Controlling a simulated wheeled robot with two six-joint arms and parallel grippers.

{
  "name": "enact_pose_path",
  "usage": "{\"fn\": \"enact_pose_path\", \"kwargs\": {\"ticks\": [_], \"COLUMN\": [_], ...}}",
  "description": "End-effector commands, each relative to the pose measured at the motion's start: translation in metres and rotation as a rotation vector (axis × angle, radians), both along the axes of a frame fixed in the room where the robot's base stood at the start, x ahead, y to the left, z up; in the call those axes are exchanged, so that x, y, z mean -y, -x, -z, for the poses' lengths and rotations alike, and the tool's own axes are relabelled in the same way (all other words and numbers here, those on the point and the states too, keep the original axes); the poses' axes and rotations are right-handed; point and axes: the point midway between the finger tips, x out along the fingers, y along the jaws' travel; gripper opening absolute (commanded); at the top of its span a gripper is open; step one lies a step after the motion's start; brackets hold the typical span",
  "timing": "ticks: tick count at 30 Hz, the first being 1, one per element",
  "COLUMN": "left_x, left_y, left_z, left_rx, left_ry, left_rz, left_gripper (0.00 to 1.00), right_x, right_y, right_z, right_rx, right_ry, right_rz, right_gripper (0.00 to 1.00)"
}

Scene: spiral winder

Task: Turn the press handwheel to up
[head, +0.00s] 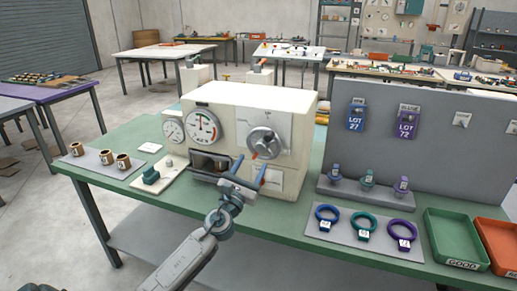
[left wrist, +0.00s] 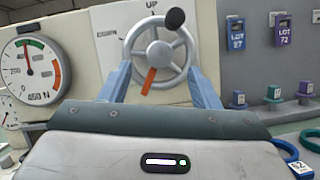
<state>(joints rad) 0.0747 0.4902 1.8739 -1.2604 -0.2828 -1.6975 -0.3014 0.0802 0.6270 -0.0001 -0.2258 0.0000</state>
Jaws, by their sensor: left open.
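The press (head: 245,105) is a cream box on the green table with a grey spoked handwheel (head: 263,142) on its front. In the left wrist view the handwheel (left wrist: 160,52) has a black knob (left wrist: 175,18) at its upper right and an orange-red pointer (left wrist: 149,80) pointing down and slightly left. A label reading "UP" (left wrist: 151,4) is above the wheel. My left gripper (head: 250,170) is open in front of the wheel, below its centre. Its blue fingers (left wrist: 160,72) stand left and right of the wheel's lower part; contact cannot be told. My right gripper is not in view.
Gauges (head: 203,125) are left of the wheel, above a dark opening (head: 210,163). A grey panel (head: 400,130) with lot tags stands right. Coloured rings (head: 364,225) lie on a mat, beside a green tray (head: 455,238). Small brown cups (head: 100,156) are at left.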

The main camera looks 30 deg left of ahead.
Motion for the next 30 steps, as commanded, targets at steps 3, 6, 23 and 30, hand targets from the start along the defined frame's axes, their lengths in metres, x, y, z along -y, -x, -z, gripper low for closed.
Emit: {"fn": "enact_pose_path", "kwargs": {"ticks": [3, 6, 23, 30], "left_x": [-0.004, -0.005, -0.008, -0.008], "left_y": [-0.022, -0.037, -0.057, -0.057], "left_z": [-0.012, -0.018, -0.023, -0.023], "left_rx": [0.001, 0.001, -0.001, 0.0], "left_ry": [0.003, 0.004, 0.003, 0.004], "left_rz": [-0.001, 0.001, 0.001, 0.001], "left_gripper": [0.56, 0.56, 0.52, 0.12], "right_x": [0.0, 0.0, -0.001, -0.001], "right_y": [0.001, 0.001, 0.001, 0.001], "right_z": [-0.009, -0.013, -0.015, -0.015], "right_rx": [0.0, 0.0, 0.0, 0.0], "right_ry": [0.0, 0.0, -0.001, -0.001], "right_rz": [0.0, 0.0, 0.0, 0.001], "right_gripper": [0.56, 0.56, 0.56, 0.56]}}
